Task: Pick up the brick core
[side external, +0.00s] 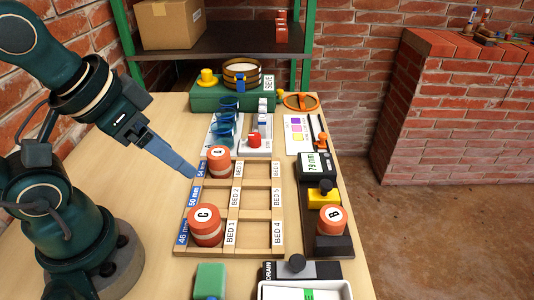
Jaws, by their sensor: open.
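Three brick cores show as short red cylinders with pale bands and white lettered tops. Core A (218,165) stands in the upper left of the wooden rack (256,250), by the 54 mm label. Core C (205,232), the largest in the picture, stands at the rack's lower left, by the 46 mm label. Core B (331,226) sits on a dark gauge device (333,245) to the right. My gripper (190,173) is open, with its blue fingers seen edge-on, left of core A near the 50 mm label. It appears apart from the cores and empty.
The rack's bed cells to the right look empty. A gauge readout (317,165) shows 79 mm. Behind are blue cups (222,130), a white stand (255,146) and a green case (215,97). A white tray (303,284) and green block (210,281) are in front. Table left is clear.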

